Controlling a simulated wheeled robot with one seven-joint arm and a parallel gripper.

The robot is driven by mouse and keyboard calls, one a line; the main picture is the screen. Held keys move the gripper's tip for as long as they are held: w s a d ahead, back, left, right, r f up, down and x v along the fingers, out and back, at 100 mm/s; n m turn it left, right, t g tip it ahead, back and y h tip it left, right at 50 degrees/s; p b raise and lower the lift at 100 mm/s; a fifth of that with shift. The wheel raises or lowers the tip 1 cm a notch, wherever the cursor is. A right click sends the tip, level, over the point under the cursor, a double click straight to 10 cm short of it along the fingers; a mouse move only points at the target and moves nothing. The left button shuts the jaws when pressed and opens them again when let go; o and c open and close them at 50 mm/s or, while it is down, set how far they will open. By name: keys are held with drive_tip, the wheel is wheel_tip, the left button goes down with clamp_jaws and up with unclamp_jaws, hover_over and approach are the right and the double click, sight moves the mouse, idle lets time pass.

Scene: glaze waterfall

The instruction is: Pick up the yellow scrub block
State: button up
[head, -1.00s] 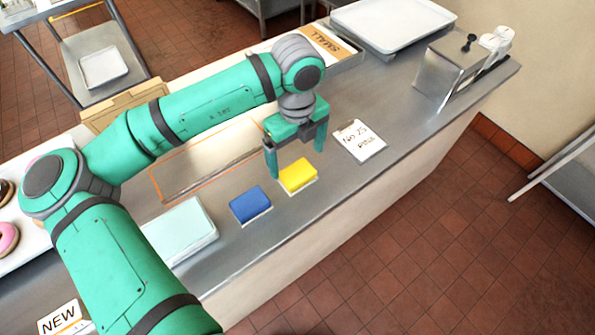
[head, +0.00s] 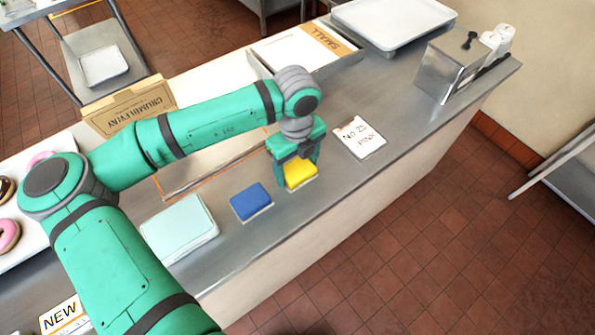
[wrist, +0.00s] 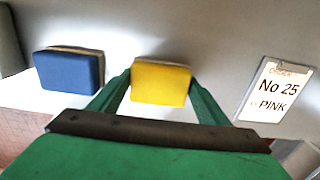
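The yellow scrub block (head: 300,174) lies on the metal counter. In the wrist view the yellow scrub block (wrist: 160,83) sits in the middle, between the two fingers. My gripper (head: 298,172) is low over the block with one finger on each side. In the wrist view my gripper (wrist: 160,77) is open, its fingertips close beside the block's left and right sides. I cannot tell whether they touch it. The gripper body hides part of the block in the head view.
A blue block (head: 250,202) lies just left of the yellow one, and an order card (head: 360,137) lies to the right. A pale teal slab (head: 180,229) lies further left. The counter's front edge (head: 345,219) is close by.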

drive_tip(key=c, duration=0.3)
drive_tip(key=shift+r, duration=0.1)
drive_tip(key=shift+r, duration=0.65)
drive_tip(key=s+a+r, duration=0.1)
drive_tip(key=s+r, duration=0.2)
drive_tip(key=s, duration=0.1)
drive_tip(key=s+a+r, duration=0.2)
drive_tip(key=s+r, duration=0.2)
drive_tip(key=s+a+r, duration=0.2)
drive_tip(key=s+r, duration=0.2)
drive_tip(key=s, duration=0.1)
drive_tip(key=shift+a+r, duration=0.1)
drive_tip(key=shift+r, duration=0.15)
